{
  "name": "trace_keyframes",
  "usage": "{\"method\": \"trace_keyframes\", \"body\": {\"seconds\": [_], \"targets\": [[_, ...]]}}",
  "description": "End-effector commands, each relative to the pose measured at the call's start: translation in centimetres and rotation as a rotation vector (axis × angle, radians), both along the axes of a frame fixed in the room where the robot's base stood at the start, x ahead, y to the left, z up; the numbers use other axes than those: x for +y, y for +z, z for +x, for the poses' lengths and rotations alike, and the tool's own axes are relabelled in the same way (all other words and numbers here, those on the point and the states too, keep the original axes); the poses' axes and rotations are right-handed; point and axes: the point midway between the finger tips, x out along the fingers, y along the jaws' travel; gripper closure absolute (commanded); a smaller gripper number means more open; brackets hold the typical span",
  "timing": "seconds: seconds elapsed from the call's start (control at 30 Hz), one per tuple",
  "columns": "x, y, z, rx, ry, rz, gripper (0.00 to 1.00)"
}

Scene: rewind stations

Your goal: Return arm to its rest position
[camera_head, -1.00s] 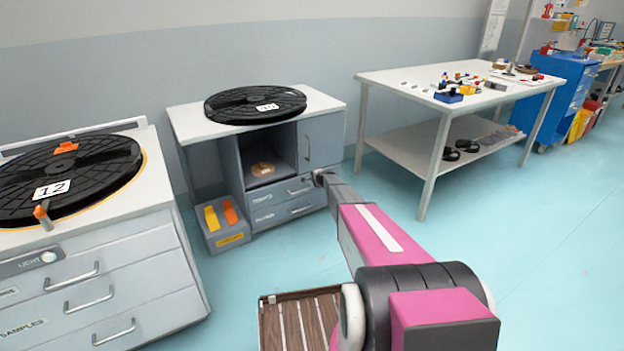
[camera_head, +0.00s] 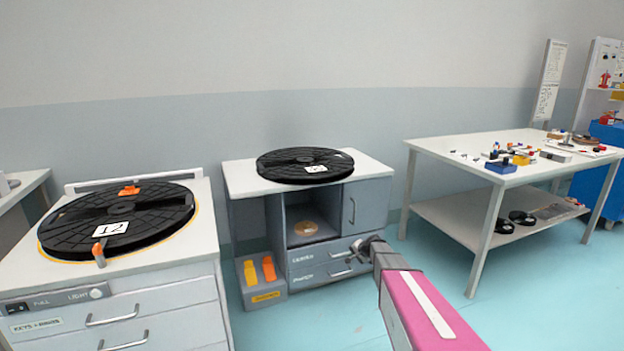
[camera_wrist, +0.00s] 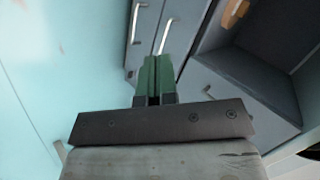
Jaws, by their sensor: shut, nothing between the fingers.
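My gripper (camera_head: 372,246) is at the end of my pink and grey arm, in front of the right side of the middle cabinet's drawers (camera_head: 322,266) in the head view. In the wrist view my gripper (camera_wrist: 152,78) shows its two green fingers together, with nothing between them. Beyond the fingers are the drawer fronts with their bar handles (camera_wrist: 138,24). From these views I cannot tell the exact gap between the fingertips and the drawers.
A black reel marked 12 (camera_head: 120,222) lies on the left cabinet. A box with yellow and orange pieces (camera_head: 262,284) stands on the floor. A white table (camera_head: 470,150) stands right. Floor between is clear.

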Motion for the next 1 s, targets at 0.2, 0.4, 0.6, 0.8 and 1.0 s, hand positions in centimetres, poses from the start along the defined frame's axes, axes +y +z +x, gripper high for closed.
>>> {"method": "trace_keyframes", "body": {"seconds": [0.2,0.4,0.6,0.8,1.0], "targets": [[3.6,4.1,-15.0,0.131,0.271,-0.225,1.00],[4.0,7.3,-27.4,0.274,0.477,-0.443,1.00],[3.0,9.8,-35.6,0.391,0.598,-0.606,1.00],[2.4,10.6,-38.0,0.435,0.635,-0.666,1.00],[2.4,10.6,-38.0,0.435,0.635,-0.666,1.00]]}}
